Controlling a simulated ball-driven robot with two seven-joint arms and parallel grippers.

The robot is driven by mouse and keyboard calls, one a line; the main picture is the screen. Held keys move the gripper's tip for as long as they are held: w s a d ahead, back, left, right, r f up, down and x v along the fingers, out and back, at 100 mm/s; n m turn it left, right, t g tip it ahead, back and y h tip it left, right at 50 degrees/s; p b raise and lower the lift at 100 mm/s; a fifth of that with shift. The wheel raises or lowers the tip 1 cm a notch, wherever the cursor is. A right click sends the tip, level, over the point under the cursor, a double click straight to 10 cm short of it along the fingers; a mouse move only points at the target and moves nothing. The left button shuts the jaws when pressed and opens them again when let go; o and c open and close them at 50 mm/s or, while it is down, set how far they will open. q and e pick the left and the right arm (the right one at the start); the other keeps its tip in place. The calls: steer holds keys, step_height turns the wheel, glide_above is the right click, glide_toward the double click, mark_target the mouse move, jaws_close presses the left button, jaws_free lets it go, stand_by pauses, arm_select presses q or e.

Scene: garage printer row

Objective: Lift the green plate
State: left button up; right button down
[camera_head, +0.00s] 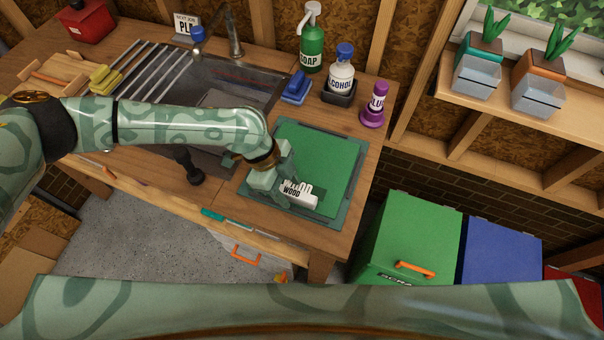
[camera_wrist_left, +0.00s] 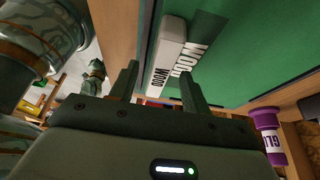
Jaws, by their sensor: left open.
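The green plate (camera_head: 330,159) lies flat on a darker grey-green base (camera_head: 330,217) at the right end of the wooden bench. My left gripper (camera_head: 279,180) is open and empty at the plate's left edge, beside the white piece, and hides part of that edge. In the left wrist view, the open fingers (camera_wrist_left: 160,85) point toward the white piece (camera_wrist_left: 168,55) and the green plate (camera_wrist_left: 225,45); contact cannot be told. My right gripper is not in view.
Behind the plate stand a soap bottle (camera_head: 312,42), an alcohol bottle (camera_head: 341,72), a blue brush (camera_head: 296,87) and a purple glue bottle (camera_head: 375,104). A sink (camera_head: 262,90) lies left of the plate. Green (camera_head: 415,235) and blue (camera_head: 500,255) bins stand right of the bench.

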arm_select(q)
steer(key=shift+d+f, duration=0.2)
steer(key=shift+f, duration=0.35)
steer(key=shift+c, duration=0.4)
jaws_close()
steer(key=shift+r, duration=0.1)
steer(key=shift+r, duration=0.1)
